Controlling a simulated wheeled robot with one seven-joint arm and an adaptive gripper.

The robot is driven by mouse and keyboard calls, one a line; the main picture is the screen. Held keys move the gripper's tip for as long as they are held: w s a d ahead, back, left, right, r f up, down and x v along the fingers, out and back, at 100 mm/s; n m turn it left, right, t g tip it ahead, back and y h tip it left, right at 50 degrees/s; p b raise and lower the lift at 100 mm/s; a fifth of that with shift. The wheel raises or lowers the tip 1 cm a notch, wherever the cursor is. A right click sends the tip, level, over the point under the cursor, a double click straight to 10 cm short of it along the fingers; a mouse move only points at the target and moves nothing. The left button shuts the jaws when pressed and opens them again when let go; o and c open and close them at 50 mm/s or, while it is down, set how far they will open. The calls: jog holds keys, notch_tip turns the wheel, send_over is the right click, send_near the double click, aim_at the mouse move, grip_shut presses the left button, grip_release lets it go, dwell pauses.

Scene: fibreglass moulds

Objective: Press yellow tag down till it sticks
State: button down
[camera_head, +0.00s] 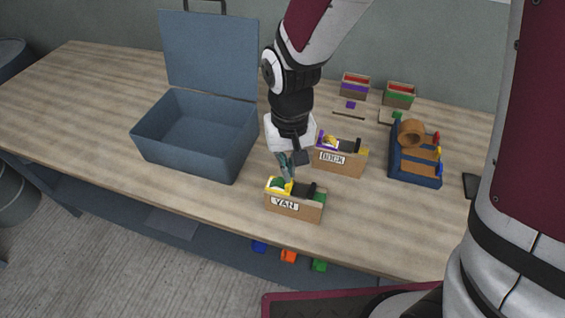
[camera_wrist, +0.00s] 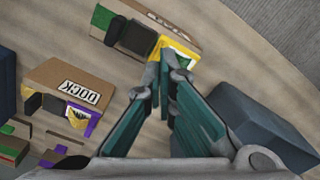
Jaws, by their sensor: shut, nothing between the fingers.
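The yellow tag (camera_head: 276,188) is on the top left end of the cardboard box marked VAN (camera_head: 296,206), near the table's front edge. In the wrist view the yellow tag (camera_wrist: 181,46) shows at the end of the VAN box (camera_wrist: 150,22), just beyond my fingertips. My gripper (camera_head: 289,178) points down over the tag, its fingers shut with nothing between them. In the wrist view my fingertips (camera_wrist: 170,64) overlap the tag's near edge. They look at or very close to it; I cannot tell whether they press on it. The fingers hide part of the tag.
A box marked DOCK (camera_head: 341,158) with a purple tag stands close behind. An open blue case (camera_head: 190,158) is at left. A blue rack with a brown roll (camera_head: 412,131) is at right. Two small bins (camera_head: 400,95) stand at the back. The table's left end is clear.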

jog(key=shift+r+p, duration=1.2)
jog(key=shift+r, duration=1.05)
jog(key=shift+d+r, duration=0.1)
jog(key=shift+r, duration=0.05)
jog(key=s+d+r+m+t, duration=0.1)
jog(key=s+d+r+t, duration=0.1)
jog(key=s+d+r, duration=0.4)
jog(key=s+d+r+m+t, duration=0.1)
jog(key=s+d+r+t, duration=0.2)
jog(key=s+d+r, duration=0.4)
jog(key=d+r, duration=0.3)
jog(key=r, duration=0.5)
jog(key=shift+s+t, duration=0.3)
